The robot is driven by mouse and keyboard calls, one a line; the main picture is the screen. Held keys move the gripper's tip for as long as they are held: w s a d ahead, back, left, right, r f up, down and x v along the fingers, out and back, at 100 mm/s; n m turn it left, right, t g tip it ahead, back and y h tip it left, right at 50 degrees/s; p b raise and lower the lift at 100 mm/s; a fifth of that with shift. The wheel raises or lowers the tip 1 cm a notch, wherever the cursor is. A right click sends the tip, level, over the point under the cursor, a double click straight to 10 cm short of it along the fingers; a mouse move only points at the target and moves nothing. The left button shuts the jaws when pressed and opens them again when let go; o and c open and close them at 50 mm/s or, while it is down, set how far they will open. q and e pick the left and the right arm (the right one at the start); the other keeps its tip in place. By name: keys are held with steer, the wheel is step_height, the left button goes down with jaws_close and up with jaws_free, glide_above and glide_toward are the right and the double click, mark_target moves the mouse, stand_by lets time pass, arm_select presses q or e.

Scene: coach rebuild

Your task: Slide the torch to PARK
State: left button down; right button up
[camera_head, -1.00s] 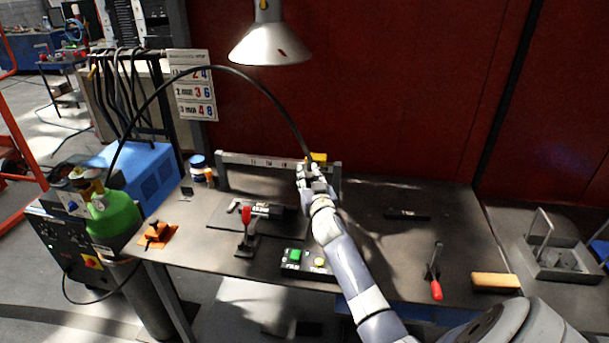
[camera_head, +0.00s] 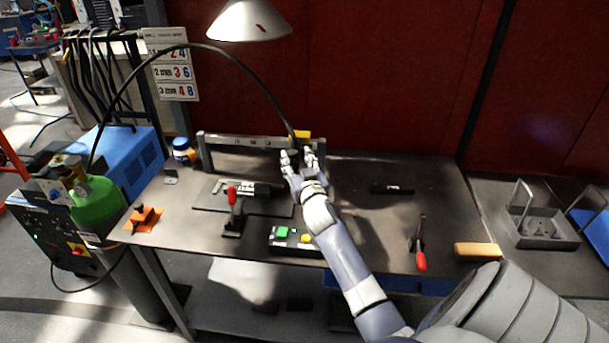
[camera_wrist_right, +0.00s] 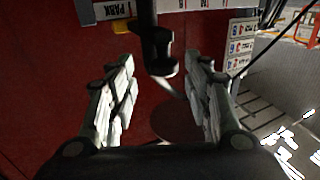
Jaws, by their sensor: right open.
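The rail (camera_head: 240,143) stands at the back of the bench, with a number scale along it. The torch's yellow carriage part (camera_head: 300,134) is near the rail's right end, and a black hose (camera_head: 222,56) arches to it from the left. My right gripper (camera_head: 297,158) is at the torch, fingers spread. In the right wrist view the black torch body (camera_wrist_right: 156,45) hangs between the open fingers (camera_wrist_right: 160,75), with a gap on each side. A white PARK label (camera_wrist_right: 107,9) shows at the top left there. My left gripper is out of view.
Another red-handled clamp (camera_head: 420,262) and a wooden block (camera_head: 477,250) are at right. A lamp (camera_head: 250,20) hangs above.

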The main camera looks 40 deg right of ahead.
steer(key=v, duration=0.8)
steer(key=shift+s, duration=0.15)
